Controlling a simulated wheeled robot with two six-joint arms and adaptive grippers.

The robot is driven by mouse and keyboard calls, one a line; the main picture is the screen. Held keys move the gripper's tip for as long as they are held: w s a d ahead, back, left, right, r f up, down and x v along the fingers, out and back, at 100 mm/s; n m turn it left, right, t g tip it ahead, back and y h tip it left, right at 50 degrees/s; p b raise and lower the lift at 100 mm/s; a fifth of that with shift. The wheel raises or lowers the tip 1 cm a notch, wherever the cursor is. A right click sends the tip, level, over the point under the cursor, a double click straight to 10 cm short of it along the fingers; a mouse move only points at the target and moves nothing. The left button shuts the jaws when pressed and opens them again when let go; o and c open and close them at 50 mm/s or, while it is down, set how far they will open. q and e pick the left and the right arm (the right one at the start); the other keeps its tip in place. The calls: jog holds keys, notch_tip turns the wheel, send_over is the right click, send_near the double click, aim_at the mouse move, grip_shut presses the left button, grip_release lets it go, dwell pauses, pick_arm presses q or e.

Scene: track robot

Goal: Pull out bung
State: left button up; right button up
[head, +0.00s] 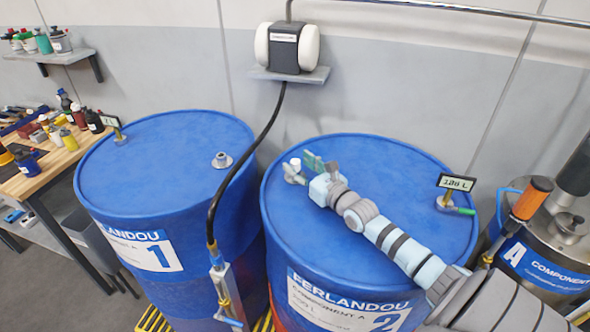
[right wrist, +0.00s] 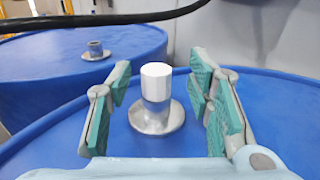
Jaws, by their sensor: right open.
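The bung is a white cap (right wrist: 156,82) on a metal neck with a round flange on top of blue drum 2 (right wrist: 262,110). In the head view the bung (head: 295,163) shows at the drum's left side. My right gripper (head: 303,167) reaches over drum 2 (head: 400,160) from the right. In the right wrist view its green-padded fingers (right wrist: 160,90) are open, one on each side of the bung and apart from it. My left gripper is not in view.
Blue drum 1 (head: 160,150) stands to the left with an open metal fitting (head: 222,160). A black hose (head: 262,135) hangs between the drums from a wall pump (head: 287,47). A gauge reading 106 L (head: 457,182) and a metal container (head: 550,245) stand at right.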

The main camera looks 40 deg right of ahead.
aim_at(296, 162)
jog(key=shift+w+a+f, duration=0.15)
jog(key=shift+w, duration=0.8)
jog(key=shift+s+r, duration=0.3)
jog(key=shift+c, duration=0.4)
jog(key=shift+w, duration=0.1)
grip_shut()
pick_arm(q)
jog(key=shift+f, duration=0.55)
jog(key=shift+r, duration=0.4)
pick_arm(e)
jog(key=shift+r, duration=0.3)
notch_tip(296, 162, up, 5)
jog(key=p, duration=0.5)
jog(key=shift+p, duration=0.4)
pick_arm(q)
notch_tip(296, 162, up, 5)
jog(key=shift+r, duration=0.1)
